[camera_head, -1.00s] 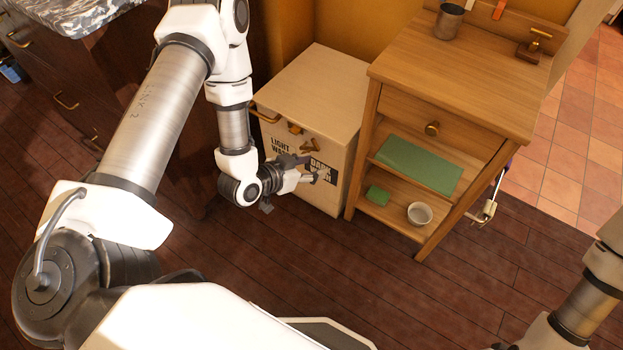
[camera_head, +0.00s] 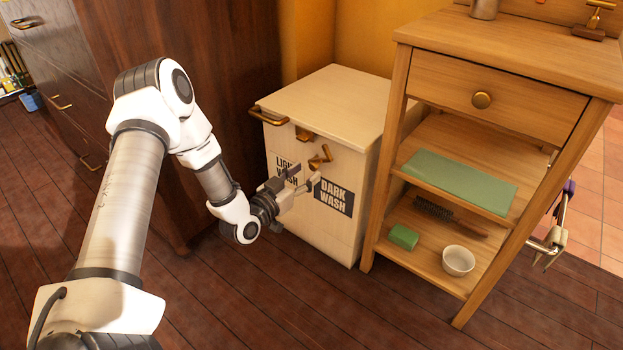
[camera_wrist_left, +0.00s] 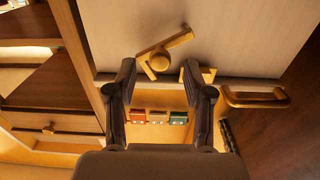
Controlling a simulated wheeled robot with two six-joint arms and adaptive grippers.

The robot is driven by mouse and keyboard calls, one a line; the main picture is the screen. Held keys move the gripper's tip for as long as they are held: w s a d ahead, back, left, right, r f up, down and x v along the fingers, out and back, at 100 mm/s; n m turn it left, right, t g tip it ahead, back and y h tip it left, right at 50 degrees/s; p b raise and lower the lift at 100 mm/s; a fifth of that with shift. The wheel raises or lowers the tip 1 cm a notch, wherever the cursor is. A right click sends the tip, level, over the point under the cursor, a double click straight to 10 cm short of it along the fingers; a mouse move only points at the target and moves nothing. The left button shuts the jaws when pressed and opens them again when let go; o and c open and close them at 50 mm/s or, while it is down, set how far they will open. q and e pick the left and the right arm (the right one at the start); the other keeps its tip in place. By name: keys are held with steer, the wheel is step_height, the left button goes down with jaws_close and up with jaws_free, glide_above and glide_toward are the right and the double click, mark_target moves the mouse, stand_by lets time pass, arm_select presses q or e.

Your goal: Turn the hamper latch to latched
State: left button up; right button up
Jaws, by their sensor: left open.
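The hamper (camera_head: 345,100) is a cream box with "LIGHT WASH" and "DARK WASH" labels on its front. Its brass latch (camera_head: 320,158) sits high on the front, under the lid. In the left wrist view the latch (camera_wrist_left: 160,60) is a round hub with a tilted bar. A brass catch (camera_head: 304,134) sits on the lid's front edge, beside the latch. My left gripper (camera_head: 304,182) is open and empty in front of the hamper. In the wrist view its fingertips (camera_wrist_left: 159,72) lie on either side of the hub; contact cannot be told. My right gripper is out of view.
A brass handle (camera_head: 268,117) sticks out at the hamper's left. A dark wooden cabinet (camera_head: 200,60) stands at left. A wooden trolley (camera_head: 500,90) stands close at right, with a green cloth (camera_head: 460,180), brush and white bowl (camera_head: 458,260) on its shelves. The floor in front is clear.

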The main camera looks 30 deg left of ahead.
mark_target(312, 168)
arm_select(q)
steer(key=w+b, duration=0.1)
steer(key=w, duration=0.1)
steer(key=shift+w+d+f, duration=0.1)
steer(key=shift+w+f, duration=0.05)
steer(key=shift+w, duration=0.5)
jaws_close()
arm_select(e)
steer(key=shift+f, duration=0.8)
